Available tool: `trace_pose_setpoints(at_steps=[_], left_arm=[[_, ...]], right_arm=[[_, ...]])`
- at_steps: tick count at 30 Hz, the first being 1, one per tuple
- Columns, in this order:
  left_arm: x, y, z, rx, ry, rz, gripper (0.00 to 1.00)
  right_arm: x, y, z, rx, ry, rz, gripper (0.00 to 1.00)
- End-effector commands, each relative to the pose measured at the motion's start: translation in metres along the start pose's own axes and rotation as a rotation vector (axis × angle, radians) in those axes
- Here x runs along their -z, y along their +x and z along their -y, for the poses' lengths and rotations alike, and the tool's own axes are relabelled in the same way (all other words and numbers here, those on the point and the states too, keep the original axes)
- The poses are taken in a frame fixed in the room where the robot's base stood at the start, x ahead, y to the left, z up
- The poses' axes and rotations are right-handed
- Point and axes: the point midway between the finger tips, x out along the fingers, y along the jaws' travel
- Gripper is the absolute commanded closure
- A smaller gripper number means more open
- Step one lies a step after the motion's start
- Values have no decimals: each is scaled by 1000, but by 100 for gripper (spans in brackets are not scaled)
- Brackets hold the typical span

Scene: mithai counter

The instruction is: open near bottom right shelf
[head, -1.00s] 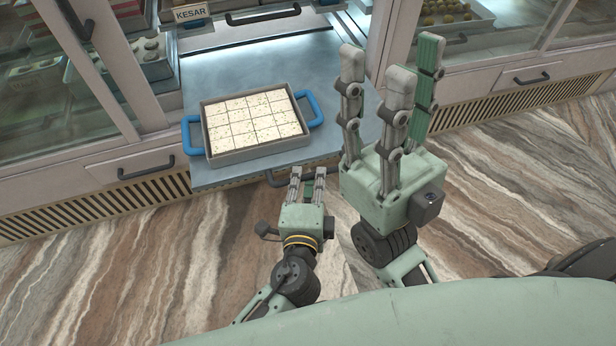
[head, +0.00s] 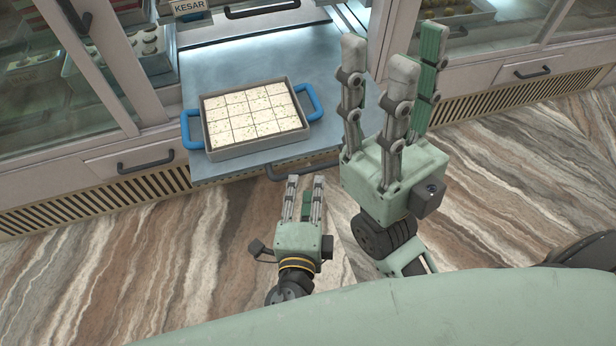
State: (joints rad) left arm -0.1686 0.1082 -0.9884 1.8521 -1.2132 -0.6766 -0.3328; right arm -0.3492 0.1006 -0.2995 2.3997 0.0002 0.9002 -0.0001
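A blue-grey shelf (head: 215,85) stands pulled out of the cabinet below the KESAR label (head: 190,6). A grey tray (head: 262,147) with blue handles and cut white sweets sits on it. A dark bar handle (head: 274,174) runs along the shelf's front, partly covered by my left gripper. My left gripper (head: 305,182) is in front of the shelf, fingers pointing at it, spread and empty. Whether its tips touch the handle is hard to tell. My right gripper (head: 393,55) is raised to the right of the shelf, fingers upward, open and empty.
Closed drawers with dark handles stand left (head: 146,163) and right (head: 532,72). Glass cases with trays of sweets (head: 120,60) rise above them. The striped floor (head: 120,250) is clear on the left. A vent strip (head: 90,200) runs along the cabinet base.

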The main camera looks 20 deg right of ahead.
Motion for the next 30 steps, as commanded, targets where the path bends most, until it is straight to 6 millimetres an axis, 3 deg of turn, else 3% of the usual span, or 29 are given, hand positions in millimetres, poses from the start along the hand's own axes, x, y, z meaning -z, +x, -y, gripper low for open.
trace_pose_setpoints(at_steps=[3,10,30], left_arm=[[0,-27,-2,-4,0,0,69],[0,-58,-1,-2,1,1,69],[0,-63,0,-1,1,1,69]], right_arm=[[0,0,0,-1,0,0,60],[0,0,0,-1,0,1,60],[0,0,0,-1,1,1,60]])
